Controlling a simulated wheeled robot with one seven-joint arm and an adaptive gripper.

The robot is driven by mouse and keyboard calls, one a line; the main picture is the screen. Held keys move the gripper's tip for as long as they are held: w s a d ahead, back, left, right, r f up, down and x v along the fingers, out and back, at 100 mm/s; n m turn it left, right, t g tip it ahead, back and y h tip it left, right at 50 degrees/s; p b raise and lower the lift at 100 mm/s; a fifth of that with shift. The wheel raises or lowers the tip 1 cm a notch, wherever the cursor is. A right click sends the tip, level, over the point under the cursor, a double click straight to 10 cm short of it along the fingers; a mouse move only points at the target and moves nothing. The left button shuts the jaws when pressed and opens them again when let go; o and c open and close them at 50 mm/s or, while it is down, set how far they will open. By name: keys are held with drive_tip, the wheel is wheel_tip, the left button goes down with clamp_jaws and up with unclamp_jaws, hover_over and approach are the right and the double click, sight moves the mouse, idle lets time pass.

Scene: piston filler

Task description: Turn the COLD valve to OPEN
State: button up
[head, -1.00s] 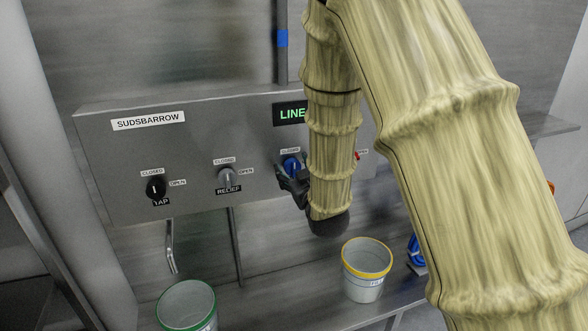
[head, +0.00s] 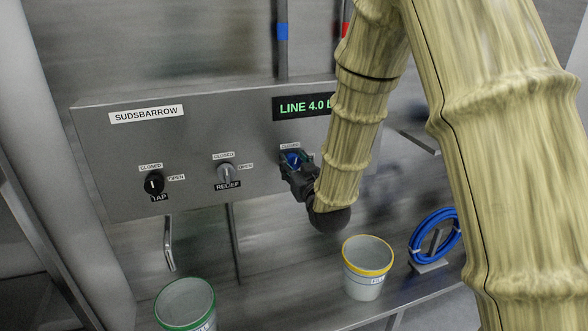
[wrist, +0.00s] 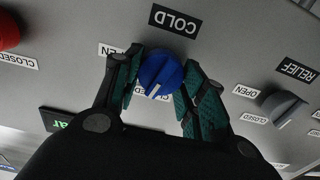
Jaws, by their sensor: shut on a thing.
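The COLD valve is a blue round knob (wrist: 160,72) with a white pointer line, below its black COLD label (wrist: 175,21) in the upside-down wrist view. The pointer faces down toward a CLOSED label partly hidden behind the knob. An OPEN label (wrist: 108,50) lies to the knob's left, partly covered by a finger. My gripper (wrist: 160,90) is shut on the knob, one green-padded finger on each side. In the head view the blue knob (head: 291,158) is mostly covered by my gripper (head: 291,165).
The grey RELIEF knob (head: 227,174) and black TAP knob (head: 154,184) are to the left on the panel. A red knob (wrist: 8,30) shows in the wrist view. A yellow-rimmed bucket (head: 366,275) and green-rimmed bucket (head: 186,305) stand below, with a blue hose coil (head: 434,238) at right.

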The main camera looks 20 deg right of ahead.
drive_tip(key=m+b, duration=0.1)
drive_tip(key=m, duration=0.1)
drive_tip(key=m+b, duration=0.2)
drive_tip(key=m, duration=0.1)
drive_tip(key=m+b, duration=0.1)
drive_tip(key=m, duration=0.1)
drive_tip(key=shift+d+f+b, duration=0.2)
drive_tip(key=shift+f+b, duration=0.05)
drive_tip(key=shift+b, duration=0.05)
drive_tip(key=m+b, duration=0.2)
drive_tip(key=m, duration=0.2)
drive_tip(key=shift+m+b, duration=1.45)
drive_tip(key=shift+m, duration=0.45)
drive_tip(key=o, duration=1)
drive_tip(key=shift+o, duration=0.2)
drive_tip(key=shift+s, duration=0.1)
drive_tip(key=s, duration=1.1)
drive_tip(key=shift+s+d, duration=0.25)
drive_tip(key=shift+s, duration=0.15)
